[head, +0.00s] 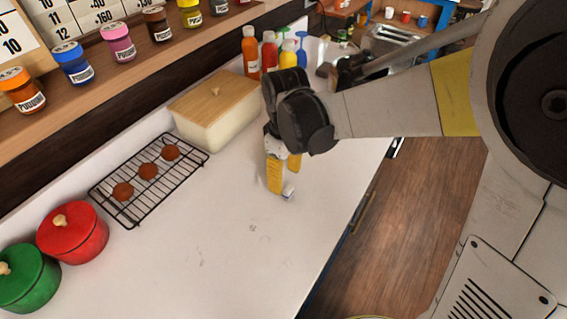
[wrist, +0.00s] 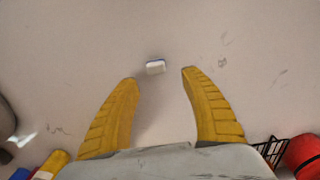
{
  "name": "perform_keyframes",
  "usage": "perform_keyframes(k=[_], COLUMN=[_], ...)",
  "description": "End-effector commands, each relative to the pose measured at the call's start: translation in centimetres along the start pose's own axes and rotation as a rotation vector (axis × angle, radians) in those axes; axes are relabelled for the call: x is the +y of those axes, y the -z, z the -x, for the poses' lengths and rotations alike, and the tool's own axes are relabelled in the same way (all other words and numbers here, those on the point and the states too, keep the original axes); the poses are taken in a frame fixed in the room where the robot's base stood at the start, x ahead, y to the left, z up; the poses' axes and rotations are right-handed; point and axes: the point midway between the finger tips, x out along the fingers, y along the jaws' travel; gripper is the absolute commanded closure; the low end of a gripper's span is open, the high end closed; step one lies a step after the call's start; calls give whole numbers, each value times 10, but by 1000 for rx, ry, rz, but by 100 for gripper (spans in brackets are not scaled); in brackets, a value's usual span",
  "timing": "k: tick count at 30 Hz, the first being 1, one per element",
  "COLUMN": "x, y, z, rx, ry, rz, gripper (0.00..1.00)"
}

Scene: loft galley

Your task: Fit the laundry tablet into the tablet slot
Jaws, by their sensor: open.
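The laundry tablet (head: 288,193) is a small white block with a bluish side, lying on the pale counter. In the wrist view the tablet (wrist: 155,67) is just beyond the fingertips, between their two lines. My gripper (head: 284,180) points down at the counter with its yellow fingers apart and nothing between them. The wrist view shows the same open gripper (wrist: 160,76). I cannot tell exactly how high the fingertips are above the counter. I cannot make out the tablet slot in either view.
A black cooling rack (head: 127,207) with round brown items, a cream box with a wooden lid (head: 232,97), and red (head: 76,240) and green (head: 27,285) pots stand left. Bottles (head: 251,55) and a sink (head: 392,42) are farther back. The front counter is clear up to its right edge.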

Motion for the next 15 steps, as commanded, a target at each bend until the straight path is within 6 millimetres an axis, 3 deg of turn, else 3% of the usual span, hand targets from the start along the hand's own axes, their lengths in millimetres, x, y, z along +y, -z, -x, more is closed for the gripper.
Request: perform_keyframes(k=[5, 12, 15], x=[2, 6, 6], y=[-1, -1, -1], z=[-14, -51, -55], rx=[0, 1, 1], ry=[0, 0, 0], rz=[-1, -1, -1], gripper=[46, 46, 46])
